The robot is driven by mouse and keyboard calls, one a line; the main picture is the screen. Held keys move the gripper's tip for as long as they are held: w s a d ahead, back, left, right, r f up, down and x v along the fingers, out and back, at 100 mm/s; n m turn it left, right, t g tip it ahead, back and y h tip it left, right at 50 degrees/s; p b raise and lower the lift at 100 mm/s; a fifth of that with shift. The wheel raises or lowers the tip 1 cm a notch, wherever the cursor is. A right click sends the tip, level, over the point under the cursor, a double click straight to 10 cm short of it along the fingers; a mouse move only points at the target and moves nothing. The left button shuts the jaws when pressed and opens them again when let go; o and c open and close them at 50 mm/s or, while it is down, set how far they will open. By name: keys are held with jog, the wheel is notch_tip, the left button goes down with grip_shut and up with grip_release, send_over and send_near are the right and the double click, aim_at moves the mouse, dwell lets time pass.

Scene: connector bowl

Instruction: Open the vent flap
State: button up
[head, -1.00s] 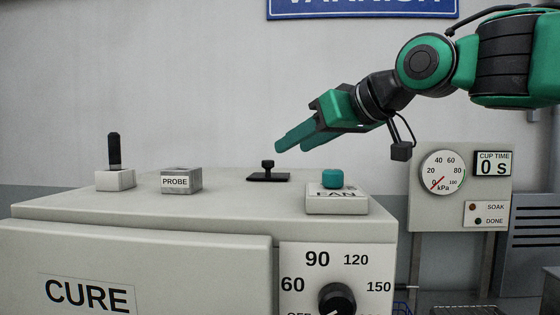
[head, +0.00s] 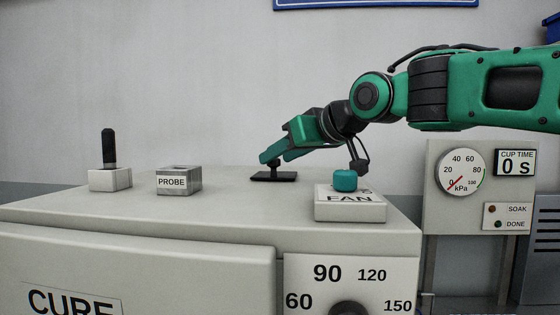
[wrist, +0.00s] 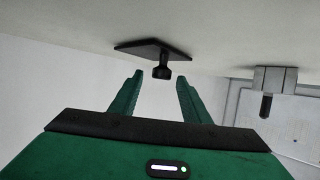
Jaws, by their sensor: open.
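The vent flap appears to be the flat black plate with a small knob (head: 273,176) on top of the pale cabinet. It also shows in the wrist view (wrist: 150,48), where the knob (wrist: 162,73) points downward in the picture. My gripper (head: 270,158) reaches in from the right, tilted down, with its fingertips at the knob. In the wrist view my gripper (wrist: 160,80) is open, with one green finger on each side of the knob and a gap to each. The fingers partly hide the knob in the head view.
The FAN box with a teal button (head: 345,181) stands just right of the plate, below my arm. The PROBE block (head: 179,181) and a black lever on a white base (head: 109,179) stand to the left. A gauge panel (head: 461,172) is at the right.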

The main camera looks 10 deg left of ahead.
jog(key=shift+w+a+f, duration=0.25)
jog(key=shift+w+a, duration=0.1)
jog(key=shift+a, duration=0.05)
grip_shut()
jog(key=shift+a+r, duration=0.1)
